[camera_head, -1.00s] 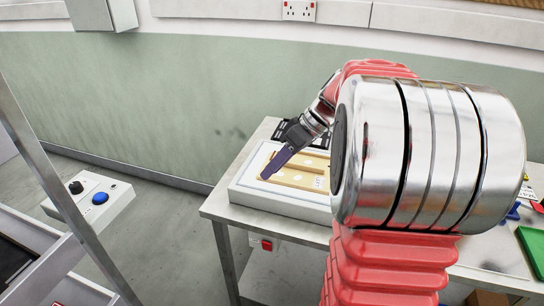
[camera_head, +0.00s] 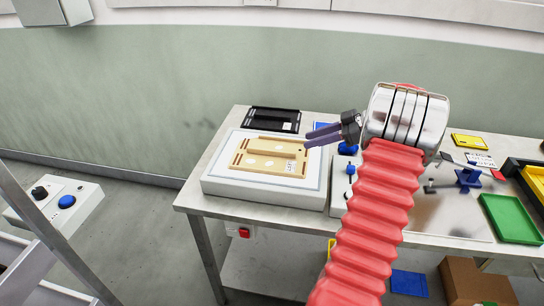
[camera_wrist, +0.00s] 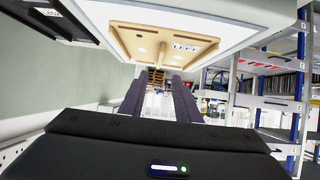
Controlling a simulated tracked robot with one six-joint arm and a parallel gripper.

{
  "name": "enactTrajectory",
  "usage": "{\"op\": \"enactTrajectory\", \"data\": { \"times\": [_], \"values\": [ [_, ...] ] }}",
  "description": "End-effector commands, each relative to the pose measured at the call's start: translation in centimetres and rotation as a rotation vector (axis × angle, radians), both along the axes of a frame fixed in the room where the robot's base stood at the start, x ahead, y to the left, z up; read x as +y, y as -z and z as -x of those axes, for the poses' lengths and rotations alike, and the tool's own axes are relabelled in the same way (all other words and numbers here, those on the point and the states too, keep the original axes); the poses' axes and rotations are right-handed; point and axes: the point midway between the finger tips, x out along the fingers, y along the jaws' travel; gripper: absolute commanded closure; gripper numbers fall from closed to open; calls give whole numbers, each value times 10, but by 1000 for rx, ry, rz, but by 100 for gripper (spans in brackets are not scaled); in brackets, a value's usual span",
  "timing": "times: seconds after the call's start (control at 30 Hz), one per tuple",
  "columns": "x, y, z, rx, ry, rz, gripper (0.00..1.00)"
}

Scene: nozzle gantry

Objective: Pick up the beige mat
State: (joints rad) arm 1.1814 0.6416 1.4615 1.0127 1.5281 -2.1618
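A flat beige piece (camera_head: 262,163), which I take as the beige mat, lies on a white raised platform (camera_head: 228,184) on the bench. It has pale round spots, darker slots, a raised strip and a printed label. It also shows at the top of the wrist view (camera_wrist: 137,43). My gripper (camera_head: 308,138) is at the right of the beige mat, with its dark purple fingers pointing left toward it. In the wrist view the two fingers (camera_wrist: 157,80) stand apart with nothing between them. Whether the fingertips are above the mat's right edge is hard to tell.
A black tray (camera_head: 273,120) lies behind the platform. To the right are a blue-knobbed box (camera_head: 340,190), a blue clamp-like stand (camera_head: 467,178), a yellow tray (camera_head: 469,141) and a green tray (camera_head: 511,219). A control box (camera_head: 55,203) stands at the far left.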

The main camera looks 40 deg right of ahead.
Motion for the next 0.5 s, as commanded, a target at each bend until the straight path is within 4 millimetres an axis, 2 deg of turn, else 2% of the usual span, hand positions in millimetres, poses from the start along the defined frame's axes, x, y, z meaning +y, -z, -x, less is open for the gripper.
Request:
{"op": "enactTrajectory", "data": {
  "times": [0.27, 0.5],
  "values": [
    [2, 1, -2, 2, -1, -1, 70],
    [18, 14, -21, 3, -3, -3, 70]
  ]
}}
